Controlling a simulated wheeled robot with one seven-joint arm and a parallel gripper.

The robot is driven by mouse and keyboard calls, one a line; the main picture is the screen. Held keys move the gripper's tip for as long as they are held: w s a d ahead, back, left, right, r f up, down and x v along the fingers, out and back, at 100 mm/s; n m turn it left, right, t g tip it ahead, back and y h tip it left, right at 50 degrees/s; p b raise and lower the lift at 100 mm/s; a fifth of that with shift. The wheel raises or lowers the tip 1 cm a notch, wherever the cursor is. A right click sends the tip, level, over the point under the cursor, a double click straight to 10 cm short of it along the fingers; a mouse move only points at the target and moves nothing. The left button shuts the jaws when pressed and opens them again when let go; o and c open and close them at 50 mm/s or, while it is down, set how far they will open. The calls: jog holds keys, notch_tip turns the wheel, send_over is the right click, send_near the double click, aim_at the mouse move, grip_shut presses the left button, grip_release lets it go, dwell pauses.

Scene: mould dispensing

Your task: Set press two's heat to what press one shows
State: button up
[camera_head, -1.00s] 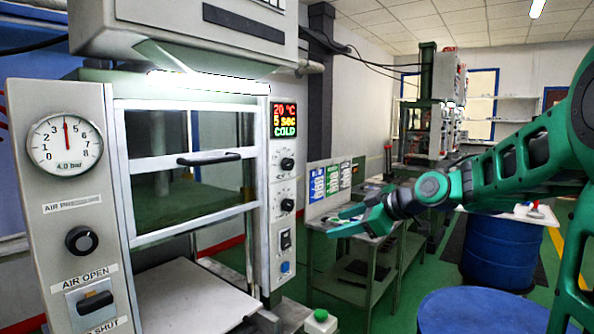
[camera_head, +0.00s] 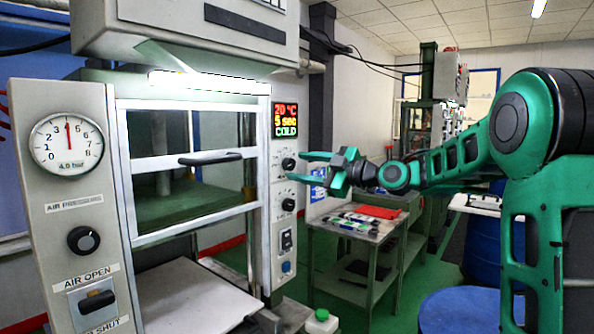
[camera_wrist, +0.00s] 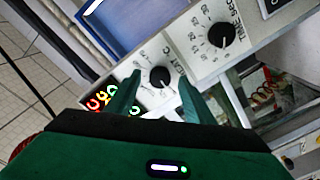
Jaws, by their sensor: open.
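The press in front of me (camera_head: 184,160) has a control strip on its right post. Its display (camera_head: 285,120) reads 20 °C, 5 sec and COLD. The upper knob (camera_head: 288,164) is the heat knob; in the wrist view it is a black dial (camera_wrist: 160,77) with a numbered scale. The time knob (camera_head: 288,205) sits below it and also shows in the wrist view (camera_wrist: 221,35). My gripper (camera_head: 312,167) is open, just right of the heat knob. In the wrist view its fingers (camera_wrist: 155,95) are spread around the heat knob's position, with no contact that I can make out.
The air pressure gauge (camera_head: 67,144), an air knob (camera_head: 83,240) and the air switch (camera_head: 97,301) are on the left panel. The door handle (camera_head: 210,159) juts forward. A side table (camera_head: 362,240) with a red item stands behind my gripper. A blue drum (camera_head: 455,312) is at lower right.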

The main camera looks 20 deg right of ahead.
jog(key=shift+x, duration=1.25)
jog(key=shift+c, duration=0.6)
jog(key=c, duration=0.9)
jog(key=shift+d, duration=0.25)
jog(key=shift+a, duration=0.1)
